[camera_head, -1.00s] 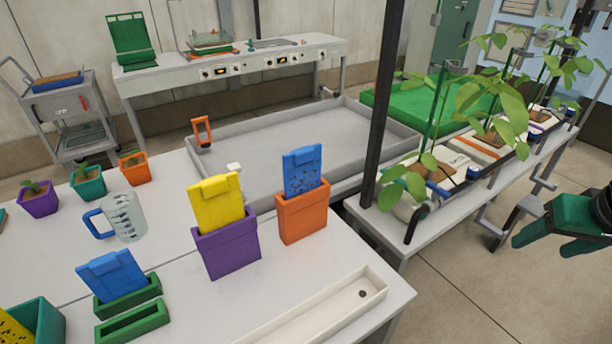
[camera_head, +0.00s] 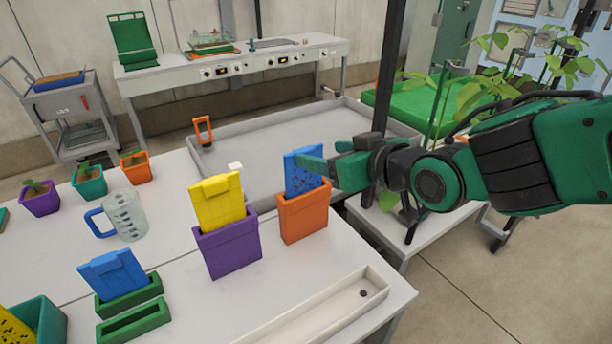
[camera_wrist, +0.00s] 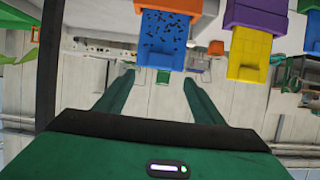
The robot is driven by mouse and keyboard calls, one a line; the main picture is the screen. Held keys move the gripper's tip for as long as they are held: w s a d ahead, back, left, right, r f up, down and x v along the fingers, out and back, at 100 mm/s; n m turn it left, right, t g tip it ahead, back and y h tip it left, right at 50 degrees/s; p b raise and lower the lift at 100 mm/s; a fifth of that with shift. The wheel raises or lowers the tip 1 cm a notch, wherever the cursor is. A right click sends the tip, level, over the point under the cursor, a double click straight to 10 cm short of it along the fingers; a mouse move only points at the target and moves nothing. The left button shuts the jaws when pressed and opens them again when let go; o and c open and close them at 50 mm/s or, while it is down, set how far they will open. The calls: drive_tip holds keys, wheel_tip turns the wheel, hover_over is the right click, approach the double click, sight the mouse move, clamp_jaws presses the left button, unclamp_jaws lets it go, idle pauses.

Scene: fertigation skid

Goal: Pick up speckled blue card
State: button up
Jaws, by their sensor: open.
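The speckled blue card (camera_head: 303,172) stands upright in an orange holder (camera_head: 304,213) on the white table. In the wrist view the speckled card (camera_wrist: 163,38) appears upside down, its dark flecks clear, centred ahead of the jaws. My gripper (camera_head: 318,168) comes in from the right at the height of the card, and one finger overlaps its right side in the head view. In the wrist view my gripper (camera_wrist: 159,82) is open, with the card's free end lined up with the gap just beyond the fingertips. No contact is visible.
A yellow card (camera_head: 217,203) in a purple holder (camera_head: 229,246) stands just left. A plain blue card (camera_head: 113,275) sits in a green holder at the front left. A jug (camera_head: 124,216) stands behind it. A long white trough (camera_head: 330,311) lies in front of the orange holder.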

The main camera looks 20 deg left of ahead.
sight(307, 153)
drive_tip(key=shift+f+x, duration=0.15)
drive_tip(key=shift+x, duration=2.3)
drive_tip(key=shift+f+x, duration=0.15)
drive_tip(key=shift+x, duration=2.3)
drive_tip(key=shift+d, duration=0.15)
drive_tip(key=c, duration=1.4)
